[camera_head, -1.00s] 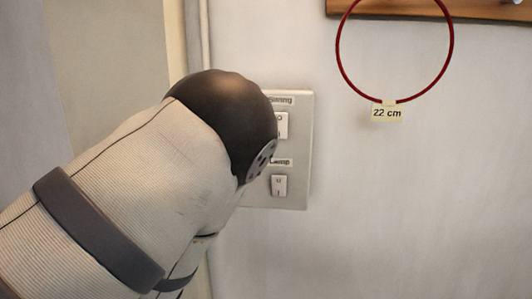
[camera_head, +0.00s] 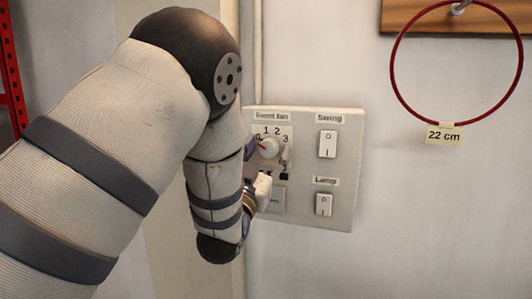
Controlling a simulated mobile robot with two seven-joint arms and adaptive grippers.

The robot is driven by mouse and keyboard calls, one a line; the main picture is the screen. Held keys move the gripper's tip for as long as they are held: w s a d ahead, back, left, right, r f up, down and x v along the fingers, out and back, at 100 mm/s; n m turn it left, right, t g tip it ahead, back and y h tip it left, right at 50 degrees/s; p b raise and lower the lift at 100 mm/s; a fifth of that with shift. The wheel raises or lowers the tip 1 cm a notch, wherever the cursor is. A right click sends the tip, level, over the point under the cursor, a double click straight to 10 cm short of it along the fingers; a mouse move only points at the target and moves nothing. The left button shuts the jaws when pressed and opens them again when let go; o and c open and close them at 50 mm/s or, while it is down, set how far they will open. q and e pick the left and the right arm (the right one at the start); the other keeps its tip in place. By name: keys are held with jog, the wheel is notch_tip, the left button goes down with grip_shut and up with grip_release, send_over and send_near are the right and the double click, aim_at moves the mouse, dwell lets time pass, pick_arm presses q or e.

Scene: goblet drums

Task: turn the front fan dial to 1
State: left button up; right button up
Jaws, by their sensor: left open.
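The front fan dial (camera_head: 269,148) is a round pale knob at the upper left of the white switch panel, under a "Front fan" label. The digits 0, 1, 2 and 3 arc over it. A red mark on the knob faces left, seemingly toward 0. My left gripper (camera_head: 268,155) is at the panel, its open fingers on either side of the dial. I cannot tell whether they touch it. My left wrist hides the panel's left edge, and the gripper covers part of the area below the dial. My right gripper is not in view.
The panel (camera_head: 347,208) also carries a Swing switch (camera_head: 327,144) and a Lamp switch (camera_head: 323,205) to the right of the dial. A red hoop (camera_head: 393,82) with a "22 cm" tag hangs from a wooden board at upper right. The wall between is bare.

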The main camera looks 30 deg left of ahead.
pick_arm(q)
jog(key=shift+w, duration=0.1)
jog(key=c, duration=1.2)
jog(key=shift+o, duration=0.2)
jog(key=shift+m, duration=0.5)
jog(key=m+h, duration=0.3)
jog(key=m, duration=0.2)
jog(key=shift+a+r+m+g+h, duration=0.15)
jog(key=shift+m+h, duration=0.45)
jog(key=shift+m, duration=0.6)
jog(key=shift+f+m+g+h, duration=0.1)
jog(key=shift+m+g+h, duration=0.15)
jog(key=shift+m+h, duration=0.65)
jog(key=shift+m+y, duration=0.3)
jog(key=shift+m, duration=0.2)
